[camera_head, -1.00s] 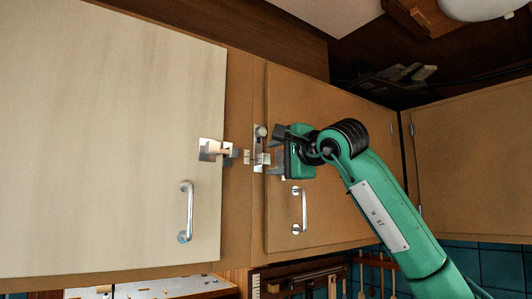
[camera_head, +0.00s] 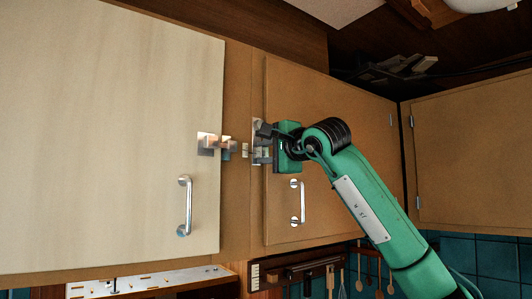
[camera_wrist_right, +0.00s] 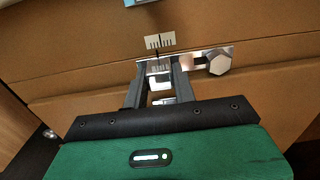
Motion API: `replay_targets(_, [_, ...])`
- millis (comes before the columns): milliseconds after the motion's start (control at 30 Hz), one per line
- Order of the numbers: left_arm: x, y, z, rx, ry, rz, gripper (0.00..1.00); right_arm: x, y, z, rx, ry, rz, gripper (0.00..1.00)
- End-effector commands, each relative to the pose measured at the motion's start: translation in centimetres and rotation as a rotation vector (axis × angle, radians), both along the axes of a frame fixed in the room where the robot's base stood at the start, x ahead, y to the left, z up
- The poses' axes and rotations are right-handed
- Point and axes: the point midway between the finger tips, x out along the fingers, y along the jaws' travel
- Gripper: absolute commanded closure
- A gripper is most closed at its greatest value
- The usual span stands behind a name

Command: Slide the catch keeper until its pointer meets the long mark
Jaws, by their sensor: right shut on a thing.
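The catch keeper (camera_wrist_right: 160,84) is a small pale metal block on a metal base plate (camera_wrist_right: 200,58), between my right gripper's fingers in the right wrist view. My right gripper (camera_wrist_right: 158,80) is shut on it, and its fingers hide the keeper's sides. A thin dark pointer (camera_wrist_right: 157,56) rises toward a white scale plate (camera_wrist_right: 160,41) with several marks. Which mark it meets is too small to tell surely. In the head view my right gripper (camera_head: 263,143) covers most of the keeper, and the scale (camera_head: 246,150) is left of it. My left gripper is not in view.
A hex-headed bolt (camera_wrist_right: 218,62) sits on the base plate beside the right finger. In the head view a metal catch (camera_head: 209,144) is on the pale left door (camera_head: 110,140). Bar handles (camera_head: 185,205) (camera_head: 298,203) are below. Utensils hang underneath.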

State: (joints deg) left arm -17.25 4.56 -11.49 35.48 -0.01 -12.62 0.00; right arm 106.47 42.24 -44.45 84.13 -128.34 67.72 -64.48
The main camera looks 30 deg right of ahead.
Motion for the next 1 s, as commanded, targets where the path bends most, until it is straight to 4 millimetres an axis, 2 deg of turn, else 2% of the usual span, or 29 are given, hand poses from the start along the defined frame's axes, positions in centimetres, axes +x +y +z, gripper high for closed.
replay_targets(167, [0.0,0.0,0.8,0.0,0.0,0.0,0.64,0.0,0.0,0.8,-0.001,0.0,-0.001,1.0])
replay_targets(400, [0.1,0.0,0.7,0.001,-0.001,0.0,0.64,0.0,0.0,0.6,-0.001,-0.001,-0.001,1.0])
replay_targets(433, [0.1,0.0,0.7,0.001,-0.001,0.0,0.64,0.0,0.0,0.6,-0.001,-0.001,-0.001,0.69])
replay_targets(533, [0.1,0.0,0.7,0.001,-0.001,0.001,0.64,0.0,0.0,0.6,-0.001,0.0,-0.001,0.51])
replay_targets(833, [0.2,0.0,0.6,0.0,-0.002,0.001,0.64,-0.1,0.0,0.6,-0.001,-0.001,0.0,0.51])
replay_targets(1000, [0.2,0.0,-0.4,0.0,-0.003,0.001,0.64,-1.9,-0.3,0.4,-0.001,-0.002,-0.001,0.51])
